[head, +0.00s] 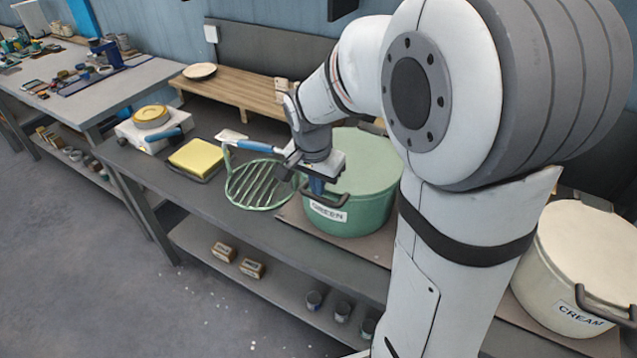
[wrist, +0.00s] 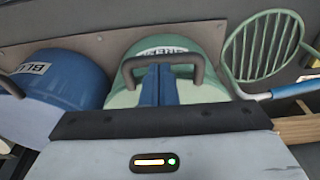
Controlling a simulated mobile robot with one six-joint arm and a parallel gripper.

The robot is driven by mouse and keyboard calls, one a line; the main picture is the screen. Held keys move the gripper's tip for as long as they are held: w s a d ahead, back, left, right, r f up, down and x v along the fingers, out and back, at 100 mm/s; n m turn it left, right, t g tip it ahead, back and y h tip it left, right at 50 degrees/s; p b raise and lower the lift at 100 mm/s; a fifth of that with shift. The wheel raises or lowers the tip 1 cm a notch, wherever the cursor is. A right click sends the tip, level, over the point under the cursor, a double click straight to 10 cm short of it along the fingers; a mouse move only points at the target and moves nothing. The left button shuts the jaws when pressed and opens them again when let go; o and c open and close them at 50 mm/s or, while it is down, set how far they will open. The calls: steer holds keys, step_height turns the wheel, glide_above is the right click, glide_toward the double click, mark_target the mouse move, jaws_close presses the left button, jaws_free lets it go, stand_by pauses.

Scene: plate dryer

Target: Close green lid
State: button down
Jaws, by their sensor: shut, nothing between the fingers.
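The green pot (head: 350,215), labelled GREEN, stands on the bench with a pale green round top, the lid (head: 372,165), over it. Whether the lid sits fully down is not clear, as my arm hides part of it. A dark handle (head: 327,200) shows at the pot's front. My gripper (head: 317,185) is shut and empty, its blue fingers pointing down at the front rim by the handle. In the wrist view the fingers (wrist: 158,85) overlap the handle (wrist: 192,66), and the green pot (wrist: 122,97) is behind them. I cannot tell if they touch.
A green oval rack (head: 262,184) is left of the pot, close to my gripper. A cream pot (head: 565,265) stands at right; the wrist view shows a blue pot (wrist: 70,85). A yellow block (head: 196,156) is farther left.

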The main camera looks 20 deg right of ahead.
step_height(320, 180, up, 12)
steer(key=s+a+f+b, duration=0.1)
steer(key=s+b, duration=0.1)
steer(key=s+f+n+t, duration=0.1)
steer(key=s+f+n, duration=0.1)
steer(key=s+n, duration=0.2)
steer(key=s+d+f+n+t+y, duration=0.1)
steer(key=s+f+n, duration=0.2)
steer(key=s, duration=0.8)
steer(key=shift+d+f+n, duration=0.15)
steer(key=shift+f+n, duration=0.05)
steer(key=shift+n, duration=0.8)
